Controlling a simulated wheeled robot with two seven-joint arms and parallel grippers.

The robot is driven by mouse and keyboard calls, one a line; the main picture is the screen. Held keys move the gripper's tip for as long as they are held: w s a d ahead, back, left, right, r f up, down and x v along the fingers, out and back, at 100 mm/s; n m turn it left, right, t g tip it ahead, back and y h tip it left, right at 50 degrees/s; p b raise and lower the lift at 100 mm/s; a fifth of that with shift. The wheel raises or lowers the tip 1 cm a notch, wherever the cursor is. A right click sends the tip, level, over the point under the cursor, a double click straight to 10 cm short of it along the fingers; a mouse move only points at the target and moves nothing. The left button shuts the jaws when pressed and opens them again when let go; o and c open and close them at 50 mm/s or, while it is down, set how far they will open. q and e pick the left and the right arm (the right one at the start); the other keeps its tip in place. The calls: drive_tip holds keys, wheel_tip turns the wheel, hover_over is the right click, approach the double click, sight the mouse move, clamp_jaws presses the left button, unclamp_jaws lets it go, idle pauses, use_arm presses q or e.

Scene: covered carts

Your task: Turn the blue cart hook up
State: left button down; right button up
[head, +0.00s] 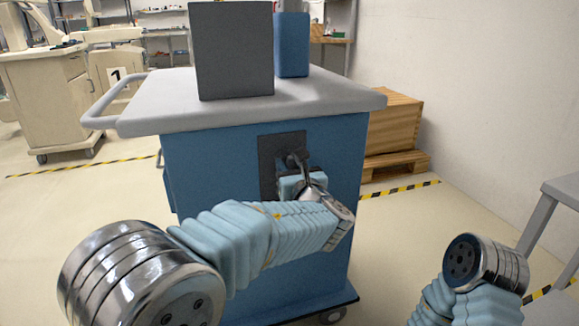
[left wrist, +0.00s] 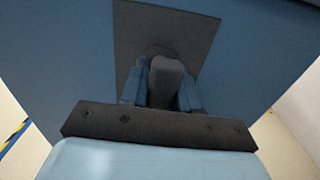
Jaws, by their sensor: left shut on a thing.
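The blue cart (head: 215,170) stands in front of me with a grey top. A dark plate (head: 267,150) is fixed to its near side, and the dark hook (head: 296,158) sits on it. My left gripper (head: 302,178) is at the plate, mostly hidden behind my wrist. In the left wrist view, the two blue fingers of my left gripper (left wrist: 163,90) are shut on the dark grey hook (left wrist: 166,82), one on each side. The dark plate (left wrist: 150,35) is behind it. The hook's exact angle is hard to tell. My right gripper is out of view.
A dark grey box (head: 232,50) and a blue box (head: 292,45) stand on the cart top. A wooden crate on a pallet (head: 395,125) is behind it, right. A beige cart (head: 45,100) stands at the far left. A grey stand (head: 560,190) is at the right edge.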

use_arm(q)
drive_tip(key=c, duration=0.9)
unclamp_jaws()
drive_tip(key=v, duration=1.4)
drive_tip(key=shift+b, duration=0.35)
drive_tip(key=shift+w+f, duration=0.1)
